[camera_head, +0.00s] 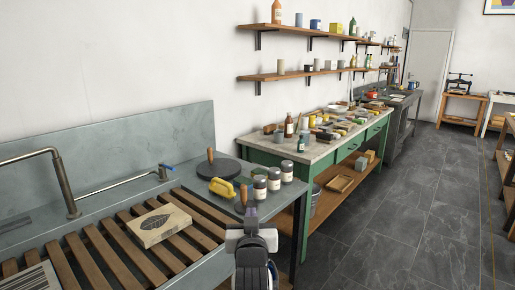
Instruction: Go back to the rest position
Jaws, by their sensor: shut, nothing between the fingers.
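My gripper (251,217) is at the bottom middle of the head view, in front of the right end of the grey sink counter (90,192). It is seen from behind and looks small, with its fingers pointing away and up. The fingers are shut and hold nothing. A tool with a round wooden handle (240,193) stands just behind the fingers. I cannot tell whether they touch it.
A stone block with a leaf print (159,225) lies on wooden slats (115,235). Several jars (260,188), a yellow-handled brush (221,187) and a dark disc (216,172) crowd the counter's right end. A green workbench (335,162) stands beyond. The tiled floor (400,220) at right is clear.

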